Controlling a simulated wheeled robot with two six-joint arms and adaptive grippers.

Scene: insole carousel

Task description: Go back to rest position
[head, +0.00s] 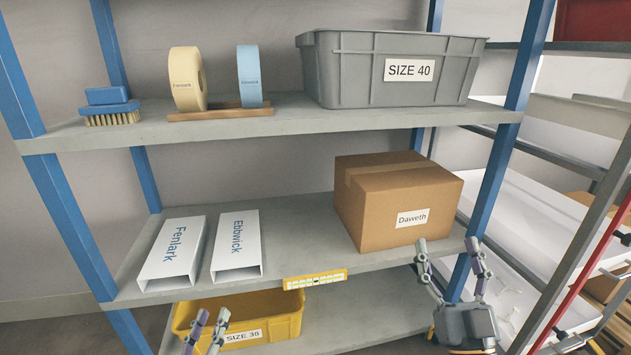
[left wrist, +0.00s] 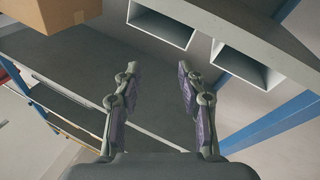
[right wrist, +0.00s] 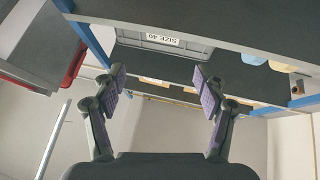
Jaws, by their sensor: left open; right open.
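My left gripper (head: 207,330) shows only its fingertips at the bottom of the head view, in front of the yellow SIZE 38 bin (head: 290,318). In the left wrist view my left gripper (left wrist: 158,85) is open with nothing between its fingers. My right gripper (head: 450,255) is raised at the lower right of the head view, in front of the shelf's right post and below the Daweth box (head: 385,205). In the right wrist view my right gripper (right wrist: 160,80) is open and empty.
A blue-posted shelf stands ahead. White Fenlark (head: 172,252) and Ebbwick (head: 236,246) holders lie on the middle board. A grey SIZE 40 bin (head: 345,75), tape rolls (head: 186,80) and a brush (head: 109,108) are on the upper board. A red-railed rack (head: 555,318) stands right.

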